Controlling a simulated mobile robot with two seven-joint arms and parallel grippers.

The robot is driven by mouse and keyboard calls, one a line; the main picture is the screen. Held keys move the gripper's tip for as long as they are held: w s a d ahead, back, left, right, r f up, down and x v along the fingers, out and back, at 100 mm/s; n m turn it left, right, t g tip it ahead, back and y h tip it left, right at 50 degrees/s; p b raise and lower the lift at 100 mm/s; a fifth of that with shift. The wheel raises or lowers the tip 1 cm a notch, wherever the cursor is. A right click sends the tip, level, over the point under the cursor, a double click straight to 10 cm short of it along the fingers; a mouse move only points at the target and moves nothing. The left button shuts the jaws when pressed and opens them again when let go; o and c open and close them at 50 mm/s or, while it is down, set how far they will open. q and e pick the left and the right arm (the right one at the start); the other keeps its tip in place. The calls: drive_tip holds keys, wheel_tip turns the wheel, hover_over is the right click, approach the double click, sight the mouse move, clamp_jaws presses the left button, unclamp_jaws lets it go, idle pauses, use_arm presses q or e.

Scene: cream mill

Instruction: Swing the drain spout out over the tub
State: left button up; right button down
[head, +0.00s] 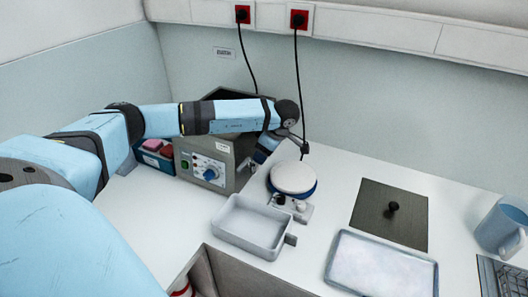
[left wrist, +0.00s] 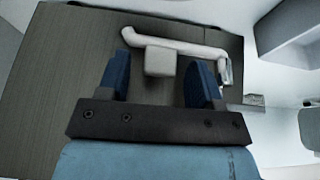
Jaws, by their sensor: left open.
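The drain spout (left wrist: 200,49) is a pale grey pipe on the dark grey side panel of the bath in the left wrist view. It has a square pale block (left wrist: 160,62) and bends down at its right end. My left gripper (left wrist: 161,76) is open, with its blue fingers on either side of the block and gaps to both. In the head view my left gripper (head: 263,152) is at the right side of the grey bath (head: 205,168), which has a blue knob. The tub (head: 232,238) is a pale rectangular tray in front. My right gripper is not in view.
A white round plate on a blue-rimmed device (head: 294,178) stands close to the right of my left gripper. A dark lid with a knob (head: 380,228), a shallow tray (head: 341,285) and a jug (head: 497,228) are further right. A small bin (head: 152,160) stands left of the bath.

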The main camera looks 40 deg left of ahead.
use_arm(q)
drive_tip(key=shift+a+f, duration=0.15)
drive_tip(key=shift+f, duration=0.1)
